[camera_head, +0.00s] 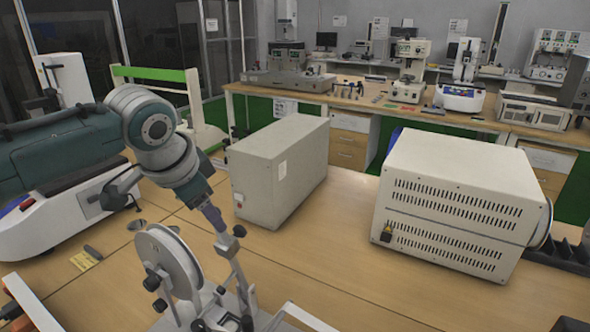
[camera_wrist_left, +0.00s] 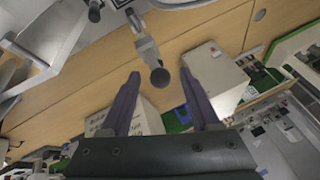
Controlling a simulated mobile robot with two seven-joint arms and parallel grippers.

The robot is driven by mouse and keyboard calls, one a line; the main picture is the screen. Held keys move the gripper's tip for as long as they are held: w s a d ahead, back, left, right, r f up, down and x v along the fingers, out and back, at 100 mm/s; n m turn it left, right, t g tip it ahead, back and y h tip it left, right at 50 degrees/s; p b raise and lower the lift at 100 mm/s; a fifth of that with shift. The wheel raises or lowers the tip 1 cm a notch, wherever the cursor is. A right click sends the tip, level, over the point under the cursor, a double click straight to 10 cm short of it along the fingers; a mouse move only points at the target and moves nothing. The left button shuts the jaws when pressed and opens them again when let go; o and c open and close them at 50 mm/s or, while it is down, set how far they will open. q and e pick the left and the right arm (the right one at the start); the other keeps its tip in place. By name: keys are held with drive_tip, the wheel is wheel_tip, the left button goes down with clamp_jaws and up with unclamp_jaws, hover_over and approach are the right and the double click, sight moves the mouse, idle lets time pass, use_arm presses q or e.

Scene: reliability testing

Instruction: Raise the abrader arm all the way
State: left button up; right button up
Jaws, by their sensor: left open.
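The abrader (camera_head: 180,265) stands at the bottom of the head view, with a pale round wheel and dark knobs. Its metal abrader arm (camera_head: 231,262) slants up toward my left gripper and has a dark round knob near its upper end. My left gripper (camera_head: 216,221) is just above that end. In the left wrist view the two purple fingers of my left gripper (camera_wrist_left: 160,74) are apart, and the abrader arm (camera_wrist_left: 146,48) reaches in with its dark knob between the fingertips. I cannot tell whether the fingers touch it. My right gripper is not in view.
A beige box (camera_head: 277,168) stands behind the abrader, and a larger vented white instrument (camera_head: 455,205) stands to the right. A white device (camera_head: 50,225) is at the left under my arm. The wooden table (camera_head: 335,255) is clear between the abrader and the vented instrument.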

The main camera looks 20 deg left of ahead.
use_arm(q)
drive_tip(key=shift+v, duration=2.2)
